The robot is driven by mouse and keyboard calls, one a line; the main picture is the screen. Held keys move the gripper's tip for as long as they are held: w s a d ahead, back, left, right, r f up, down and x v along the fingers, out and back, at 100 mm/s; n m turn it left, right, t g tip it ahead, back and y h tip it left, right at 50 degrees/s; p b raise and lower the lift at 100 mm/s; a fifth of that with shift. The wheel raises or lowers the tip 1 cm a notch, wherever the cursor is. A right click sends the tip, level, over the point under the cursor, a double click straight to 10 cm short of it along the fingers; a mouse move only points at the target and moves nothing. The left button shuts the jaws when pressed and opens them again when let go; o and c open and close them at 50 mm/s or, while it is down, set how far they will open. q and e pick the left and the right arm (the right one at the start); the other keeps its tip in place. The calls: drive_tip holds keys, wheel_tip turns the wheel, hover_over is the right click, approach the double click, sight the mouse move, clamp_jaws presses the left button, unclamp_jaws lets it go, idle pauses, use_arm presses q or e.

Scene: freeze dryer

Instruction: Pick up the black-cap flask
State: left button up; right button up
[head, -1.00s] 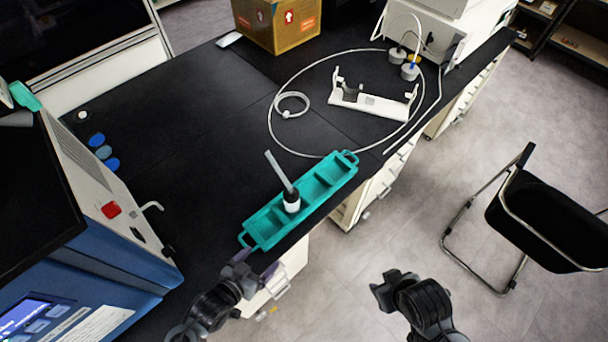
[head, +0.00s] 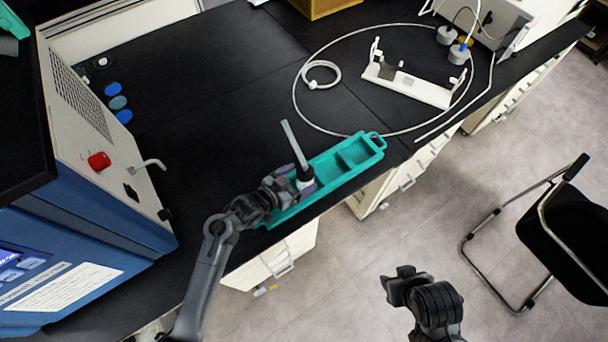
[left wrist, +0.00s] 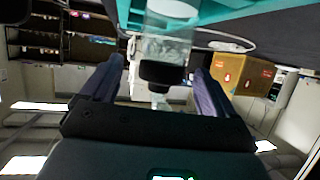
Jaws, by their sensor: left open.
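The black-cap flask (head: 305,180) stands in the teal tray (head: 345,176) near the bench's front edge, with a pale tube (head: 294,143) rising from its top. My left gripper (head: 303,188) is open at the flask, its purple fingers close to it and partly hiding it. In the left wrist view the flask's clear body (left wrist: 166,47) and black cap (left wrist: 162,73) appear between the two spread fingers (left wrist: 152,85), with visible gaps. My right gripper (head: 397,287) hangs over the floor, apart from the tray; its jaw opening is unclear.
A blue and white machine (head: 100,170) with a red knob stands at the left. A white holder (head: 410,84) and a looped tube (head: 322,75) lie behind the tray. A black chair (head: 565,235) is at the right. The middle bench top is clear.

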use_arm(q)
drive_tip(key=shift+b+x, duration=0.35)
drive_tip(key=shift+x, duration=2.2)
drive_tip(key=shift+w+a+r, duration=0.1)
drive_tip(key=shift+r, duration=0.1)
drive_tip(key=shift+c, duration=0.4)
drive_tip(key=c, duration=1.4)
